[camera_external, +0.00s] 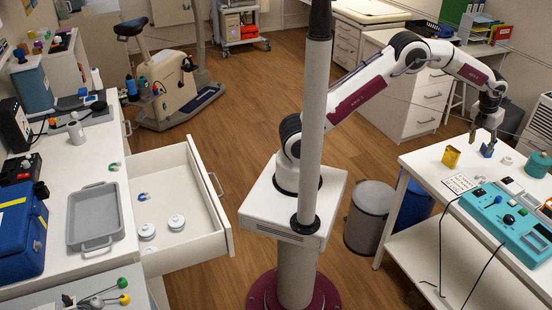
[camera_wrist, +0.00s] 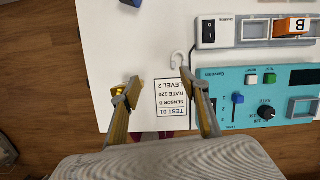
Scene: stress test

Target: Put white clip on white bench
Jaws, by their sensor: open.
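A small white hook-shaped piece, which looks like the white clip (camera_wrist: 178,58), lies on the white bench (camera_wrist: 100,45) beside a teal console. In the external view a small pale piece (camera_external: 479,180) between the printed card and the console looks like the same one. The white bench (camera_external: 425,163) stands at the right there. My gripper (camera_external: 482,139) is above the bench, near its back edge, fingers pointing down. In the wrist view my gripper (camera_wrist: 163,92) is open, with nothing held between its fingers. The clip lies beyond the fingertips, nearer the right finger.
The printed card (camera_wrist: 171,97) shows between my fingers. The teal console (camera_external: 508,218) covers much of the bench's front right. A yellow block (camera_external: 451,157) and a blue holder (camera_external: 488,150) stand near my gripper. An open drawer (camera_external: 185,170) at left holds white jars and a small blue-and-white piece.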

